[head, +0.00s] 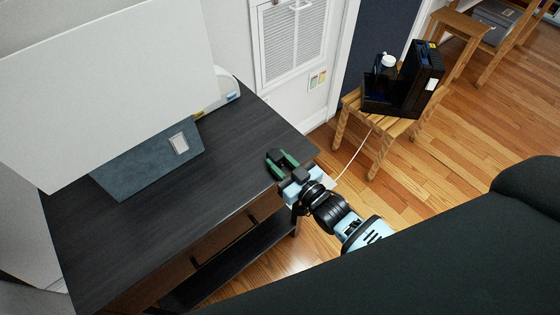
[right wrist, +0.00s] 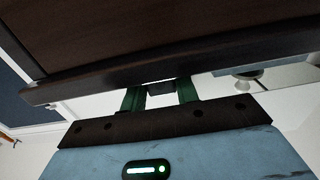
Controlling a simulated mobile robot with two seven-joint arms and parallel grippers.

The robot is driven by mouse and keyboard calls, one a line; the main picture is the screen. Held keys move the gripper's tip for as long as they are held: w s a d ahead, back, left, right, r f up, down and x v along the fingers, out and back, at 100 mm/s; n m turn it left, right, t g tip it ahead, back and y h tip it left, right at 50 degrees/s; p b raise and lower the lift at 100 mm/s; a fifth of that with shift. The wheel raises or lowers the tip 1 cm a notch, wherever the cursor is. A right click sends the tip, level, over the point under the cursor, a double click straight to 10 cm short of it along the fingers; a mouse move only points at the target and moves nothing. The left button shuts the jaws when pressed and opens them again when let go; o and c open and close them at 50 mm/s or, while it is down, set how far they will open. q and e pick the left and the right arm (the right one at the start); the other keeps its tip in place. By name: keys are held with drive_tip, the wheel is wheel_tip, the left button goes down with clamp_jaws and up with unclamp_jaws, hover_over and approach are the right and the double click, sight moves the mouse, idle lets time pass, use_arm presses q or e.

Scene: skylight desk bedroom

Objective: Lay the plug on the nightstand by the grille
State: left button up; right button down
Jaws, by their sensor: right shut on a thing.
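The dark nightstand (head: 235,150) has a bare black top at its right part. The white louvred grille (head: 293,40) is on the wall behind its far right corner. My right gripper (head: 281,163) is at the nightstand's right front corner, its green fingers shut on a small dark block, seemingly the plug (head: 274,155). The plug also shows between the green fingers in the right wrist view (right wrist: 160,88), close to the nightstand's edge (right wrist: 180,75). Whether it touches the top I cannot tell. A thin white cord (head: 352,155) runs from the stool toward the gripper. My left gripper is out of view.
A blue-grey box (head: 150,160) and a large white panel (head: 110,85) cover the nightstand's left part; a pale rounded object (head: 222,98) stands behind. A wooden stool (head: 350,98) at right carries a black appliance (head: 422,75). Wall sockets (head: 317,79) are below the grille.

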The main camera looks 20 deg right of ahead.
drive_tip(key=shift+f, duration=0.15)
drive_tip(key=c, duration=1.1)
unclamp_jaws()
drive_tip(key=shift+o, duration=0.2)
drive_tip(key=shift+s+r, duration=0.1)
drive_tip(key=shift+r, duration=0.1)
drive_tip(key=v, duration=1.2)
drive_tip(key=s+f+g+h, duration=0.1)
drive_tip(key=s+f+g, duration=0.2)
drive_tip(key=s, duration=0.7)
drive_tip(key=s+f+m+g+h, duration=0.1)
drive_tip(key=s+f+g, duration=0.2)
drive_tip(key=s, duration=0.7)
drive_tip(key=s+f+m+g+h, duration=0.1)
drive_tip(key=s+f+g+h, duration=0.1)
drive_tip(key=s+f+g, duration=0.2)
drive_tip(key=s+f, duration=0.3)
drive_tip(key=s, duration=0.3)
drive_tip(key=shift+s, duration=0.3)
